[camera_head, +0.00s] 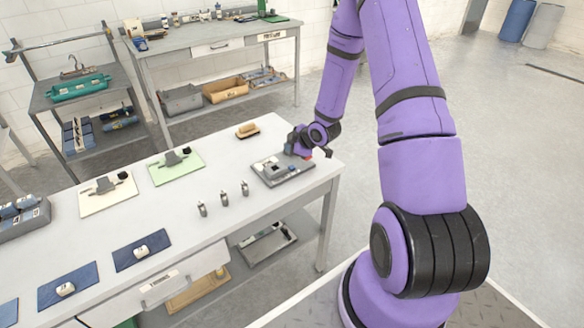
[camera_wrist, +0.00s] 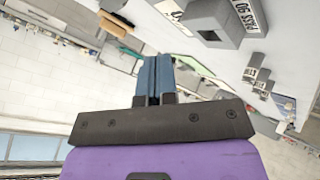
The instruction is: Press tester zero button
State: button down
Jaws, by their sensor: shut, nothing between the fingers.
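The tester (camera_head: 276,169) looks like a grey device on a dark flat base at the right end of the near table. In the wrist view a grey box (camera_wrist: 214,22) with a "PASS 90" label shows at the top, seen upside down, and appears to be part of it. My gripper (camera_head: 288,149) is at the tester's back right edge; I cannot tell whether it touches. In the wrist view its blue fingers (camera_wrist: 153,72) are together and empty, with the grey box beyond and to the right. I cannot pick out the zero button in either view.
A tan brush-like block (camera_head: 247,130) lies behind the tester. A green mat (camera_head: 178,168) and a cream mat (camera_head: 106,196) hold dark devices to the left. The table's right edge is close to my gripper.

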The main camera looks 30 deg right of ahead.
aim_at(292, 168)
jog(key=shift+f, duration=2.6)
jog(key=shift+f, duration=0.4)
